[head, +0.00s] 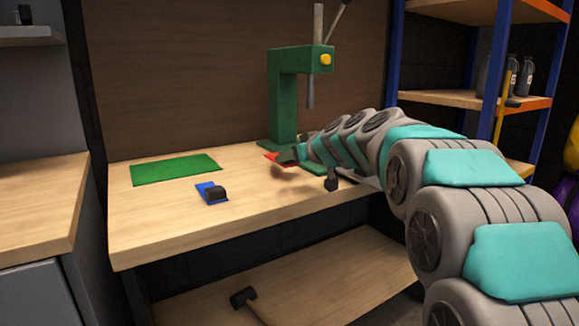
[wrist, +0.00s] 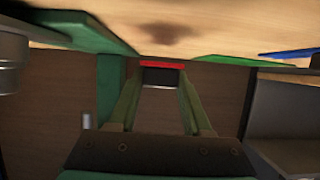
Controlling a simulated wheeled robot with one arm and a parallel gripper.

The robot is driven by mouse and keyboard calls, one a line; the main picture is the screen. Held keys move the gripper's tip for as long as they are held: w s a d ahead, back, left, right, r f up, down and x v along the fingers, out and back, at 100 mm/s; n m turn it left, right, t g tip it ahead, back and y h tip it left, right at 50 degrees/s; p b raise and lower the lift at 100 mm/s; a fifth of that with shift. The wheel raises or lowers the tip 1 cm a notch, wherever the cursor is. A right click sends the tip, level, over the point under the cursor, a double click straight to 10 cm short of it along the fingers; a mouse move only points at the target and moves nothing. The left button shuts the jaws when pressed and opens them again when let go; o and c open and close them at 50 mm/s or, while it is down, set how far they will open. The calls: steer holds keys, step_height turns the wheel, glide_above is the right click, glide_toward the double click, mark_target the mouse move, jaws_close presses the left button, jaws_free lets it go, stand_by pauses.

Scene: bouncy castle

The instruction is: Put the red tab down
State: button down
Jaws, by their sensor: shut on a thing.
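The red tab (head: 270,156) is at the end of my arm, above the wooden bench (head: 150,226) and in front of the green press (head: 283,100). In the wrist view the red tab (wrist: 161,65) shows as a thin red strip with a dark block against it, between my fingertips. My gripper (head: 284,157) is shut on it, and the fingers also show in the wrist view (wrist: 161,80). A dark shadow lies on the bench below, with a gap under the tab. The arm and gripper hide part of the tab in the head view.
A green mat (head: 175,169) lies flat and bare at the bench's back left. A blue tab (head: 211,193) with a dark block lies near the bench's middle. The press stands close beside my gripper. A mallet (head: 246,299) lies on the lower shelf. The bench's front left is clear.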

mark_target(289, 178)
steer(key=shift+w+a, duration=0.15)
steer(key=shift+w, duration=0.5)
steer(key=shift+f, duration=1.85)
steer(key=shift+c, duration=1.1)
jaws_free()
